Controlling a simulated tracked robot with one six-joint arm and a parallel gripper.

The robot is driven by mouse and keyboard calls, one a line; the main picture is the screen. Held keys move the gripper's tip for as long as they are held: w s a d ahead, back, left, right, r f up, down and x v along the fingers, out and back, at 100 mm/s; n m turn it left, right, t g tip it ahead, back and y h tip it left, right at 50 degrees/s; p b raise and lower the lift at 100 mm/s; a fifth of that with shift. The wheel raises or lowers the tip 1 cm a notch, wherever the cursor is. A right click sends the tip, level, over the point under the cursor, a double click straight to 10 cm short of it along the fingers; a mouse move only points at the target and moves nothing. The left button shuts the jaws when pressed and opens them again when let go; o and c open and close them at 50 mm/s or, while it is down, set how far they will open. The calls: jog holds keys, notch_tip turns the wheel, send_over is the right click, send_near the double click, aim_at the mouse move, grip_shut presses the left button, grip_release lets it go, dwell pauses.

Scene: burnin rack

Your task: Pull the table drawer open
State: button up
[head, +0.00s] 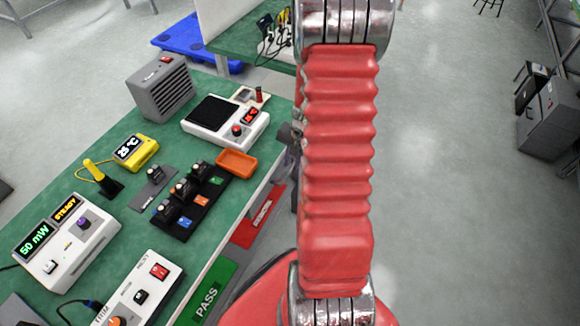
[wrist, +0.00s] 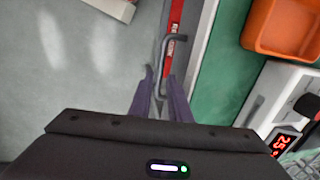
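A grey bar handle (wrist: 164,56) shows in the wrist view along the pale side of the green-topped table (wrist: 221,60); I take it as the drawer's handle. The drawer front is seen too steeply to make out its edges. My gripper (wrist: 160,77) is open, its two purple fingers apart. The lower part of the handle lies between the fingers in the picture; I cannot tell whether they touch it. In the head view my gripper is mostly hidden behind my red arm, at the table's right edge.
A red labelled panel (head: 263,213) and a green PASS panel (head: 209,292) stand along the table's side.

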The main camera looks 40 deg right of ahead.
jog(key=shift+w+a+f, duration=0.1)
jog(key=shift+w+f, duration=0.05)
jog(key=shift+f, duration=0.6)
jog(key=shift+w+f, duration=0.15)
jog(key=shift+f, duration=0.55)
jog(key=shift+c, duration=0.2)
grip_shut()
